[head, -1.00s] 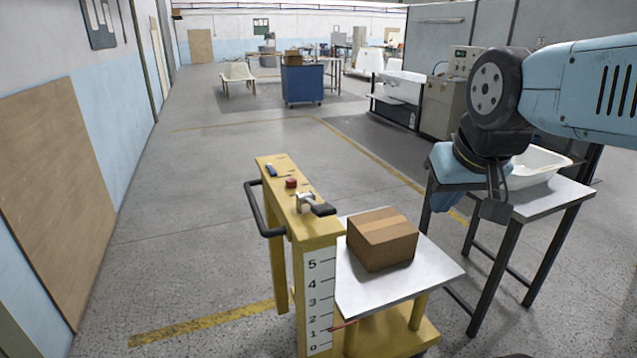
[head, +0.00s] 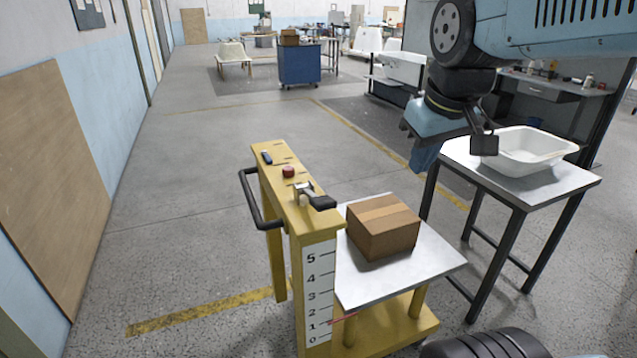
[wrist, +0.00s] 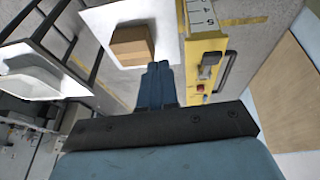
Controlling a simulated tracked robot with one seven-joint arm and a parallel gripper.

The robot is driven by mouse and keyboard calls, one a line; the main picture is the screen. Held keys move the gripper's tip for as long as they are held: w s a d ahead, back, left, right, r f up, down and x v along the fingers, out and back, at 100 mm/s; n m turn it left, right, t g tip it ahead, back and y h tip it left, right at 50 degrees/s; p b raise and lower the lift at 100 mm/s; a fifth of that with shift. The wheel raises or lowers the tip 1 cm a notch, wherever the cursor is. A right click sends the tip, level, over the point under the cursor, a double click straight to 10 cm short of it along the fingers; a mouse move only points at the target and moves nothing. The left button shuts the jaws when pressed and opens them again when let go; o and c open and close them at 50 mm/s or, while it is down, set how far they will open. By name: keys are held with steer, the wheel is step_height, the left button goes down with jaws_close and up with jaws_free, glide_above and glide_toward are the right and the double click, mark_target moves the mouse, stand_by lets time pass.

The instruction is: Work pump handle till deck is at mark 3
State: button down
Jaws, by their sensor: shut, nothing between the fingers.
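A yellow lift cart has a post with a white scale (head: 319,290) marked 0 to 5. Its red pointer (head: 343,318) sits about at mark 1. The pump handle (head: 318,201), a short lever with a black grip, sticks out from the post top; it also shows in the wrist view (wrist: 207,70). The deck (head: 385,283) is a flat grey plate carrying a cardboard box (head: 383,227). My gripper (wrist: 158,68) is shut and empty. In the head view it hangs above and right of the box, apart from the handle, its tips (head: 424,155) pointing down.
A red button (head: 288,171) and a blue item (head: 266,157) sit on the post top. A black push bar (head: 250,200) is on its left side. A table with a white tub (head: 525,152) stands right of the cart. Floor beyond and left is free.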

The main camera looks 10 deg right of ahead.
steer(key=w+a+r+n+g, duration=0.2)
steer(key=w+a+n+g, duration=0.1)
steer(key=w+a+n, duration=0.45)
steer(key=n+g, duration=0.4)
steer(key=n, duration=0.7)
glide_above(323, 200)
steer(key=w+a, duration=0.1)
steer(key=w, duration=0.4)
steer(key=shift+s+a+f+m+h, duration=0.15)
steer(key=shift+f+m+h, duration=0.2)
steer(key=shift+f, duration=0.5)
steer(key=x, duration=1.4)
steer(key=shift+s+r, duration=0.1)
